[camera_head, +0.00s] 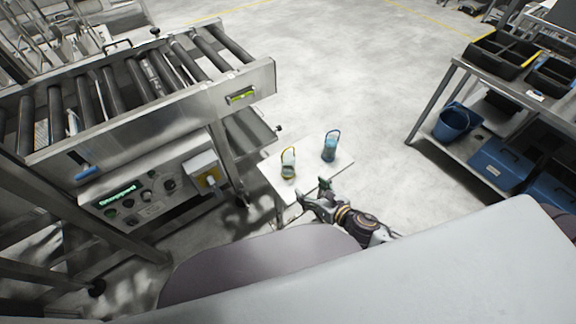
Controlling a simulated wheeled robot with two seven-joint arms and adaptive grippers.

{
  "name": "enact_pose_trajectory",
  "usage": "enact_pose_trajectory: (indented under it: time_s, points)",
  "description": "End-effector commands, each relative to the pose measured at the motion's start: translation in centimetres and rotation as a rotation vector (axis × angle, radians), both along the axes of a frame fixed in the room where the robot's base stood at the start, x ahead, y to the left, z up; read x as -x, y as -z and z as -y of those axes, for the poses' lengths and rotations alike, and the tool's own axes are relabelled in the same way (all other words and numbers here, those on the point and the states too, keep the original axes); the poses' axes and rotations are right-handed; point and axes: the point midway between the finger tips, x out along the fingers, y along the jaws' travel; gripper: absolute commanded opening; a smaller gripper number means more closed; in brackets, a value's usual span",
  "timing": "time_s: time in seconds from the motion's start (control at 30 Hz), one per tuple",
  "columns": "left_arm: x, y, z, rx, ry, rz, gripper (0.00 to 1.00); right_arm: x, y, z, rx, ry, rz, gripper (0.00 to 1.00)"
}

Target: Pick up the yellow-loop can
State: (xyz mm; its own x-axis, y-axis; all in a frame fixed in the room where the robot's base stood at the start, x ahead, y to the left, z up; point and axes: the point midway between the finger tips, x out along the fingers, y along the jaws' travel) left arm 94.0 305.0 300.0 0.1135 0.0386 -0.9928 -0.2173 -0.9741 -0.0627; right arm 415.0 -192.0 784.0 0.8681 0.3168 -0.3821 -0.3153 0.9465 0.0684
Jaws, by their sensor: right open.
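The yellow-loop can (288,166) stands upright on a small white table (312,164), with its yellow loop rising above it. A second can with a blue loop (329,149) stands on the same table, to the right and farther back. My right gripper (312,192) is open and empty at the near edge of the table, a little in front of and to the right of the yellow-loop can. It looks apart from both cans. My left gripper is not in view.
A roller conveyor (150,110) with a control panel (135,203) stands left of the table. A metal shelf with black bins (500,55) and a blue bucket (453,124) stands at right. Open floor lies behind the table.

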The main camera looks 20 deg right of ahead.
Motion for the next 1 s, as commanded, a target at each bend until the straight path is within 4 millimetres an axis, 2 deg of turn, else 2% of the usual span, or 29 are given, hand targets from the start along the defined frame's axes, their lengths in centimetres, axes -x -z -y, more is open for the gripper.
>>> enact_pose_trajectory:
  time_s: [0.2,0.63,1.0]
  points:
    - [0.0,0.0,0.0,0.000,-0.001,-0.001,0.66,0.0,0.0,0.0,0.065,-0.027,0.024,0.75]
    - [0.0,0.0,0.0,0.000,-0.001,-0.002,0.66,-0.1,0.1,0.0,0.065,-0.026,0.024,0.75]
    - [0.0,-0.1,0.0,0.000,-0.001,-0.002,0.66,-1.8,0.8,-0.6,0.064,-0.025,0.024,0.75]
